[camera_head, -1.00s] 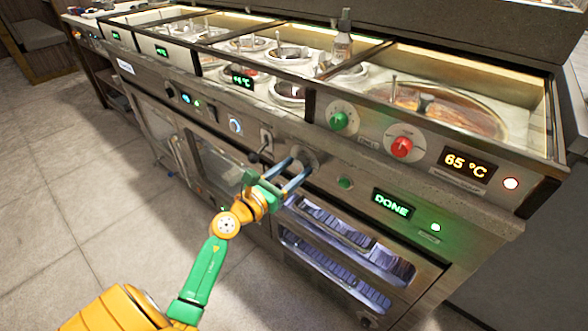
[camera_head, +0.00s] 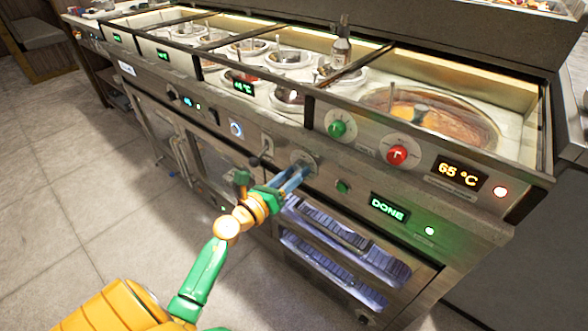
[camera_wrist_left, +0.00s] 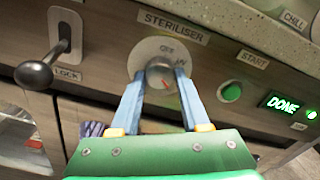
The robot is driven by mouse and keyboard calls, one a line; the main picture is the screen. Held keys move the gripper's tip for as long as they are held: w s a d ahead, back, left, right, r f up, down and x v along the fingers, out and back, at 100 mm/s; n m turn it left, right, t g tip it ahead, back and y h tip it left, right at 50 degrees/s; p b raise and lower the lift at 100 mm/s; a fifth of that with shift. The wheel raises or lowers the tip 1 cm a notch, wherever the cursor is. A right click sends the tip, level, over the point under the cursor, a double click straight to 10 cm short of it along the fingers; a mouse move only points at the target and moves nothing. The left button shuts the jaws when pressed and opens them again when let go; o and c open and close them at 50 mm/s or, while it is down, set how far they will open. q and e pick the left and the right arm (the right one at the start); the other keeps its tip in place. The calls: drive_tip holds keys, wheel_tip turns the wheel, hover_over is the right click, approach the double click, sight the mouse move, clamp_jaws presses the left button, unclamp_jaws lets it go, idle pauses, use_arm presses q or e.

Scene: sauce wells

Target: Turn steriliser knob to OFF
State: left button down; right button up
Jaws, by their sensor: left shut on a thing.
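The steriliser knob (camera_wrist_left: 160,74) is a silver knob on a round pale dial plate, under the label STERILISER in the left wrist view. The plate reads OFF at its top and UV at its right. A red mark on the knob faces down and slightly right, partly between my fingers. My left gripper (camera_wrist_left: 159,84) is shut on the knob, one blue finger on each side. In the head view the left gripper (camera_head: 297,174) reaches the front panel at the dial plate (camera_head: 305,158), and its fingers hide most of the knob. My right gripper is not in view.
A lever (camera_wrist_left: 40,68) marked LOCK juts out left of the knob. A green START button (camera_wrist_left: 231,92) and a DONE display (camera_wrist_left: 283,105) are to the right. Red (camera_head: 397,155) and green (camera_head: 337,128) knobs sit higher on the panel. A glass-fronted drawer (camera_head: 340,250) is below.

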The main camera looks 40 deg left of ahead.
use_arm(q)
drive_tip(key=shift+r+n, duration=0.15)
drive_tip(key=shift+n, duration=0.45)
drive_tip(key=n+p, duration=0.1)
drive_tip(key=n, duration=0.1)
drive_tip(key=shift+n+p, duration=0.3)
drive_tip(key=n+p, duration=0.1)
drive_tip(key=n, duration=0.3)
drive_tip(key=shift+n+p, duration=0.3)
drive_tip(key=shift+p, duration=0.05)
drive_tip(key=n+p, duration=0.1)
drive_tip(key=n, duration=0.3)
drive_tip(key=shift+p, duration=0.35)
drive_tip(key=n+p, duration=0.2)
drive_tip(key=n, duration=0.4)
drive_tip(key=shift+n, duration=0.4)
drive_tip(key=n+p, duration=0.1)
drive_tip(key=n, duration=0.2)
drive_tip(key=shift+n, duration=1.5)
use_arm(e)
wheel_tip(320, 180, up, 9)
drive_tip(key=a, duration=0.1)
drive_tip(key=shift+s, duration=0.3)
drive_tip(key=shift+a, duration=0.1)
